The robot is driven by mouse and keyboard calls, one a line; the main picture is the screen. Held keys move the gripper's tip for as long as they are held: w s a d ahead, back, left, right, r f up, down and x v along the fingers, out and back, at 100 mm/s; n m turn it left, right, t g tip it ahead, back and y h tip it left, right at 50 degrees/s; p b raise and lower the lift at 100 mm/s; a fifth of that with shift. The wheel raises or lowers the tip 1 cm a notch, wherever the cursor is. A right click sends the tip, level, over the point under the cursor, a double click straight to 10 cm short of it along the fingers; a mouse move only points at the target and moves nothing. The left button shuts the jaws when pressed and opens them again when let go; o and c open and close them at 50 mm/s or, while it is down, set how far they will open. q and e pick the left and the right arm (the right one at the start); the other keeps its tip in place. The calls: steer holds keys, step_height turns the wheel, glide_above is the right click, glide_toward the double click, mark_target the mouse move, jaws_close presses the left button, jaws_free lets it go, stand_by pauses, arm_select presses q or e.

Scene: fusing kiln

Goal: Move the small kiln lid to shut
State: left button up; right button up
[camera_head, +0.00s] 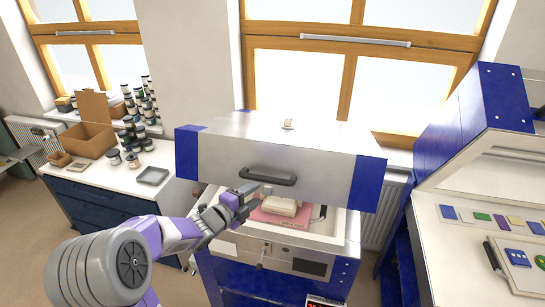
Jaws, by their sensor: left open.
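The small kiln stands in the centre. Its lid (222,158), silver with blue ends, is raised above the kiln body (343,225) with a clear gap below its front edge. A dark handle (267,176) is on the lid's front face. My left gripper (247,193) is open, just below and left of the handle, in front of the gap; I cannot tell whether it touches the lid. Inside the kiln, a pale block (281,206) sits on a pink surface (266,217). My right gripper is not in view.
A larger blue kiln (477,113) with its lid up stands at the right, with coloured glass pieces on its bed. At the left, a white-topped cabinet (113,178) holds a cardboard box (90,141), jars and a grey tray (153,176). A radiator (387,207) is behind.

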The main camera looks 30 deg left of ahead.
mark_target(263, 180)
arm_select(q)
steer(key=shift+w+a+r+m, duration=0.15)
steer(key=shift+r+m, duration=0.1)
steer(key=shift+r, duration=0.35)
steer(key=shift+w+a+r+m, duration=0.1)
steer(key=shift+r+m, duration=0.15)
steer(key=shift+r, duration=0.3)
steer(key=shift+p+x, duration=0.65)
steer(key=shift+x, duration=2.8)
jaws_close()
